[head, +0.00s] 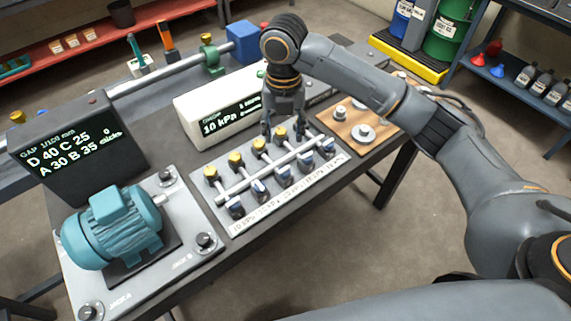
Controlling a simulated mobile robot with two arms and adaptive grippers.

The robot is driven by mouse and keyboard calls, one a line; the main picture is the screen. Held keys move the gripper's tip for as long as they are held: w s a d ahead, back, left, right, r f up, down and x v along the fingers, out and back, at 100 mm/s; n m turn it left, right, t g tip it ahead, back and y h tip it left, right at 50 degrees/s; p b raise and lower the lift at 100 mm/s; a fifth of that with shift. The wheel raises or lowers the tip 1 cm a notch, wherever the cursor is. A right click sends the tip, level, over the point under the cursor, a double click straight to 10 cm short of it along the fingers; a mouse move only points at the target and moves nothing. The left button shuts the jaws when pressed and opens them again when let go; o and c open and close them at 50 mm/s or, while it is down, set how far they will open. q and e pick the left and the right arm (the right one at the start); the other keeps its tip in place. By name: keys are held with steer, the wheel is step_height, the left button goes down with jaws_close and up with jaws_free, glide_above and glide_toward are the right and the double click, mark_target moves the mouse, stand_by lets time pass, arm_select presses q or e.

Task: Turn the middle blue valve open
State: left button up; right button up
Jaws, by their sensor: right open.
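A manifold plate (238,228) on the bench carries a pale pipe with a row of yellow-topped fittings behind it and a row of blue valves in front. The middle blue valve (285,172) sits at the front side of the pipe, in plain view. My right gripper (284,132) points down with its fingers apart, over the back side of the manifold. A yellow fitting (280,134) shows between its fingertips; I cannot tell whether they touch it. The middle blue valve is a little nearer the camera than the fingertips. My left gripper is not in view.
A white display box reading 10 kPa (216,124) stands behind the manifold, close to my right gripper. A teal motor (112,228) and a dark display (72,152) are at left. A wooden board with metal discs (350,134) lies at right.

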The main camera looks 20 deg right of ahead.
mark_target(284, 171)
step_height(284, 171, down, 14)
steer(key=shift+r+p, duration=0.25)
steer(key=shift+p, duration=0.85)
jaws_close()
